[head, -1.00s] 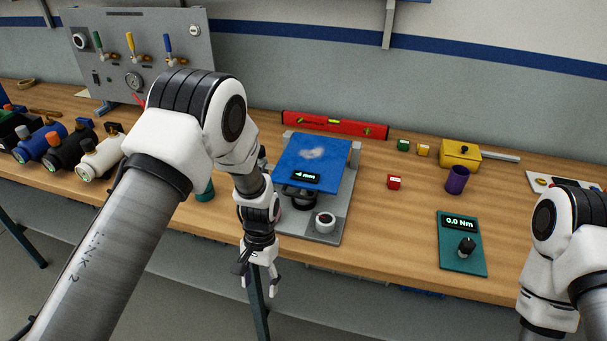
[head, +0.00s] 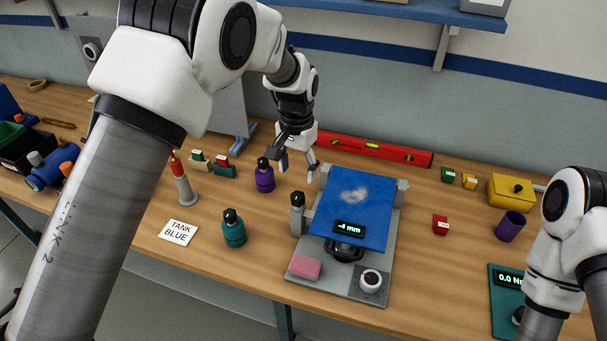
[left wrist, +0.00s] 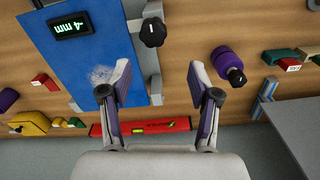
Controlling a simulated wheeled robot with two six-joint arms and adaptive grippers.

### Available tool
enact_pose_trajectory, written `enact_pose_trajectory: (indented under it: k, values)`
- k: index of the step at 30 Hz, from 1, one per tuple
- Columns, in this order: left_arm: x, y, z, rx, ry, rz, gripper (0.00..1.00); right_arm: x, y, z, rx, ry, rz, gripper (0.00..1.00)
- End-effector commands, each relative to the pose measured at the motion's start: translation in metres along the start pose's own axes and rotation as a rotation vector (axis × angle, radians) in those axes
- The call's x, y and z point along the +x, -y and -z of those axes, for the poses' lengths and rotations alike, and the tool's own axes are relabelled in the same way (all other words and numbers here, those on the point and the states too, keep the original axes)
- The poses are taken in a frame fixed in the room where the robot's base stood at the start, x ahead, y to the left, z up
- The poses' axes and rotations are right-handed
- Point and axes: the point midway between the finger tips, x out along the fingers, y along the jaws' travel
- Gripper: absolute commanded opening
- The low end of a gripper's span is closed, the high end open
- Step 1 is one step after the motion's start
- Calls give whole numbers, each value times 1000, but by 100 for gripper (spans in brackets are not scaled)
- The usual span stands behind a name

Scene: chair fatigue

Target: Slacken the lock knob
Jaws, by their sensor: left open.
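My left gripper (head: 297,166) is open and empty, at the back left of the fixture with the tilted blue plate (head: 350,205). In the left wrist view its fingers (left wrist: 160,78) are spread, with nothing between them. A black-topped knob on a grey post (head: 298,202) stands at the plate's left edge; the left wrist view shows its black top with a white mark (left wrist: 153,32), apart from the fingers. A black handwheel (head: 345,249) sits under the plate's front edge. No label shows which is the lock knob. My right gripper is out of view.
A purple black-topped bottle (head: 265,178) stands just left of my left gripper, with a teal one (head: 234,230) nearer the front. A red level (head: 375,150) lies behind the fixture. A pink block (head: 305,267) and round dial (head: 370,281) are on the fixture's base (head: 335,282).

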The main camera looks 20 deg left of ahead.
Motion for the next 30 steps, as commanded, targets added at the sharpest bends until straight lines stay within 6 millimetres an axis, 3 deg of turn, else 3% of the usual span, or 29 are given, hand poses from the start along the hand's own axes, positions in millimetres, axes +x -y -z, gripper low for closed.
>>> enact_pose_trajectory:
  k: [12, 20, 21, 26, 30]
  values:
    - [66, 0, -1, 1, 4, 0, 62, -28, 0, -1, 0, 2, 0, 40]
    - [74, 0, -1, 1, 1, 0, 62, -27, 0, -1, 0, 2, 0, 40]
    - [74, 0, -1, 0, 1, 0, 58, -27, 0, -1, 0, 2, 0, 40]
    - [74, 0, -1, 0, 2, 0, 2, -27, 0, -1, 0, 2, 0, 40]
    - [74, 0, -1, 0, 3, 0, 2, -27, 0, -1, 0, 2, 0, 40]
